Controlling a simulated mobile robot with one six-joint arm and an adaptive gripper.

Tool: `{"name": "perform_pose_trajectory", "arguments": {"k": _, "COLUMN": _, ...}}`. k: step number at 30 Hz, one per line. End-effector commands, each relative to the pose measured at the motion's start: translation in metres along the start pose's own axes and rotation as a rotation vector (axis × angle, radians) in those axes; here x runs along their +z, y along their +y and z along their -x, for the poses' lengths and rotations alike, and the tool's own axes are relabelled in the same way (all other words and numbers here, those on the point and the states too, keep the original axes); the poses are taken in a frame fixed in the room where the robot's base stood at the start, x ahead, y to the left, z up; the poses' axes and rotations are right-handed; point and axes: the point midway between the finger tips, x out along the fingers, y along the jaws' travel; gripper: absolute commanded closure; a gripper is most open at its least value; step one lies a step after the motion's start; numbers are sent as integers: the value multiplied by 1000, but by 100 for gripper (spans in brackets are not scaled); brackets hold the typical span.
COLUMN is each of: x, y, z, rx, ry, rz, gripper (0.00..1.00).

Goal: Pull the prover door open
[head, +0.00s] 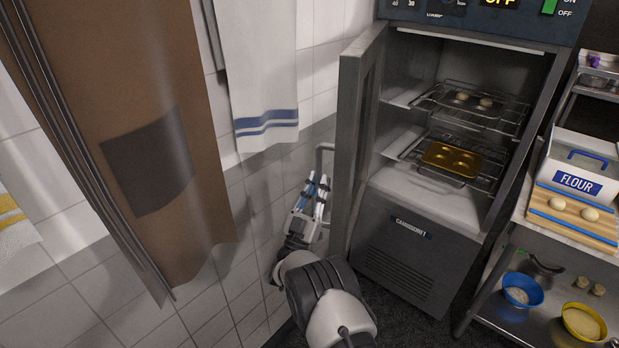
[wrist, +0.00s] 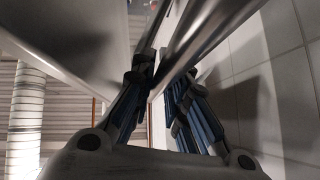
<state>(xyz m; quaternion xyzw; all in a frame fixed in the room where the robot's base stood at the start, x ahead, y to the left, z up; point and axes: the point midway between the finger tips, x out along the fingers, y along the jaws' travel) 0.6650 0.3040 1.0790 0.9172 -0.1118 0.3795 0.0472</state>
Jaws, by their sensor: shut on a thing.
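The prover (head: 420,235) stands in the middle of the head view, and its grey door (head: 350,150) is swung wide open to the left, edge toward me. The door handle (head: 325,148) is a metal bar on the door's outer face, near the tiled wall. My gripper (head: 316,186) is shut on the handle, between door and wall. In the wrist view the fingers (wrist: 162,82) sit on both sides of the handle bar (wrist: 190,45), and the door panel (wrist: 75,45) is at the left. The exact finger contact is partly hidden.
Inside the prover are racks with dough balls (head: 473,100) and a golden tin (head: 452,160). A brown apron (head: 140,100) and white towel (head: 262,70) hang on the left wall close to my arm. A steel table with a flour box (head: 578,165) and bowls stands right.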

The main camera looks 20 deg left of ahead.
Motion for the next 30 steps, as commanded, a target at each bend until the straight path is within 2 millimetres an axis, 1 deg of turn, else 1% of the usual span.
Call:
{"name": "perform_pose_trajectory", "arguments": {"k": 9, "x": 1, "y": 2, "z": 1, "rx": -1, "ry": 0, "rz": -1, "gripper": 100}}
{"name": "perform_pose_trajectory", "arguments": {"k": 10, "x": 1, "y": 2, "z": 1, "rx": -1, "ry": 0, "rz": -1, "gripper": 84}}
{"name": "perform_pose_trajectory", "arguments": {"k": 18, "x": 1, "y": 2, "z": 1, "rx": -1, "ry": 0, "rz": -1, "gripper": 66}}
{"name": "perform_pose_trajectory", "arguments": {"k": 27, "x": 0, "y": 2, "z": 1, "rx": 0, "ry": 0, "rz": -1, "gripper": 65}}
{"name": "perform_pose_trajectory", "arguments": {"k": 30, "x": 1, "y": 2, "z": 6, "rx": -1, "ry": 0, "rz": -1, "gripper": 65}}
